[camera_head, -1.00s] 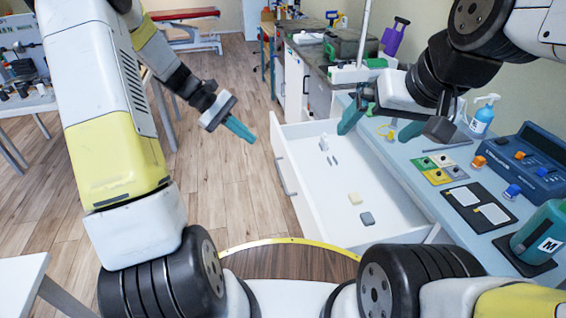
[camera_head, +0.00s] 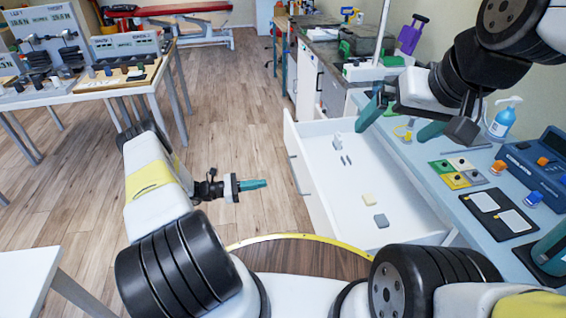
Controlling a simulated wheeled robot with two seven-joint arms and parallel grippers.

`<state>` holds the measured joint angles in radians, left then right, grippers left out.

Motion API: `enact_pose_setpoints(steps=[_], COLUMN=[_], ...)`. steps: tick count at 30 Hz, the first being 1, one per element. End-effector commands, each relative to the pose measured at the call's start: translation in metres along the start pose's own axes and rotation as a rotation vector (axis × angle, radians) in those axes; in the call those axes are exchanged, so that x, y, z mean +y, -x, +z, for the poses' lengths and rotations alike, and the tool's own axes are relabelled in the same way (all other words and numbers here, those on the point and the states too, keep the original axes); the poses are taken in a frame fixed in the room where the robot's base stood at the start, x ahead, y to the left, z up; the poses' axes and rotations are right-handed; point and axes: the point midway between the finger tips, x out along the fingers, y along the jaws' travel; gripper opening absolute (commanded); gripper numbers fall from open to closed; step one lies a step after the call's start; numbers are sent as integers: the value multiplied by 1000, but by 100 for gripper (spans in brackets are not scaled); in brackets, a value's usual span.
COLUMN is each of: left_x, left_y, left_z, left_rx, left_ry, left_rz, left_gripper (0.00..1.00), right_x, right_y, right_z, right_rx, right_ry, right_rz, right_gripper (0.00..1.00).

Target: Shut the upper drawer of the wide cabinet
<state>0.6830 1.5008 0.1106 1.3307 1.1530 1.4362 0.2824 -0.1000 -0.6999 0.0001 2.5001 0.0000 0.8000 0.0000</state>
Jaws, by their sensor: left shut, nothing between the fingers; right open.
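The upper drawer (camera_head: 346,207) of the wide cabinet is white and stands pulled well out toward the left, below the blue-grey worktop. Its front panel, with a handle (camera_head: 299,175), faces left. Inside lie a few small blocks, one cream and others grey or white. My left gripper (camera_head: 254,184), with teal fingers, is shut and empty. It is left of the drawer front, pointing right at it, with a gap between. My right gripper (camera_head: 402,122) is open and empty, above the far part of the drawer and the worktop's edge.
The worktop (camera_head: 436,194) holds coloured pads, a blue device (camera_head: 537,166), a spray bottle (camera_head: 504,119) and a teal container. A table (camera_head: 90,84) with equipment stands at the left. A white table corner (camera_head: 22,275) is at the lower left. The wooden floor between is clear.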

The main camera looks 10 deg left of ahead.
Motion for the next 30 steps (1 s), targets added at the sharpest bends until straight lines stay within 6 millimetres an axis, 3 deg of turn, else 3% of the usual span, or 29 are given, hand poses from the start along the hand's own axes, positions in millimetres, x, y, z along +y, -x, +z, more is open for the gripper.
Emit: enact_pose_setpoints(steps=[12,18,24,30], left_x=[-2,-2,-2,-1], left_y=[-84,-117,-131,-133], left_z=[0,0,0,0], left_rx=[1,1,3,2], left_ry=[0,-1,-1,-1], left_rz=[-8,-7,-5,-4], left_gripper=[0,0,0,0], right_x=[0,0,0,0], right_y=[0,0,0,0], right_z=[0,0,0,0], right_rx=[0,0,0,0], right_ry=[0,0,0,0], right_rz=[0,0,0,0], right_gripper=[100,100,100,100])
